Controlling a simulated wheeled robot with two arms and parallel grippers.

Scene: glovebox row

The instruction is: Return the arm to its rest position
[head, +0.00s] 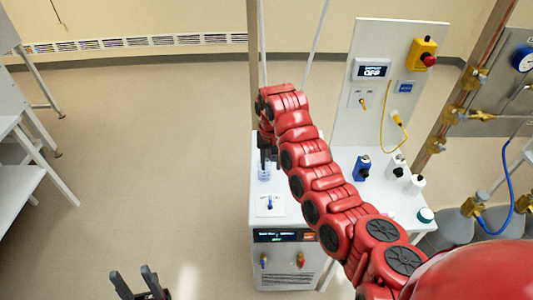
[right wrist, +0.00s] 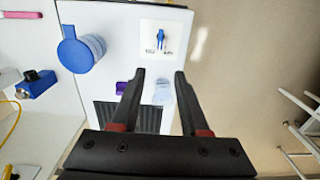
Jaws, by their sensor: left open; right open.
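My right arm (head: 320,190) is red and reaches from the lower right up over a white cabinet in the head view. Its black gripper (head: 266,155) hangs above the cabinet top, partly hidden by the arm. In the right wrist view the two fingers of the right gripper (right wrist: 159,78) stand apart with nothing held between them. My left gripper (head: 140,284) is at the bottom edge of the head view, with its fingers apart and empty.
The white cabinet (head: 258,225) carries a switch plate (head: 270,205) and a clear container (head: 264,173). A blue-lidded jar (right wrist: 80,50) shows in the right wrist view. Bottles (head: 362,167) stand on the white bench at right. Open floor (head: 150,170) lies left.

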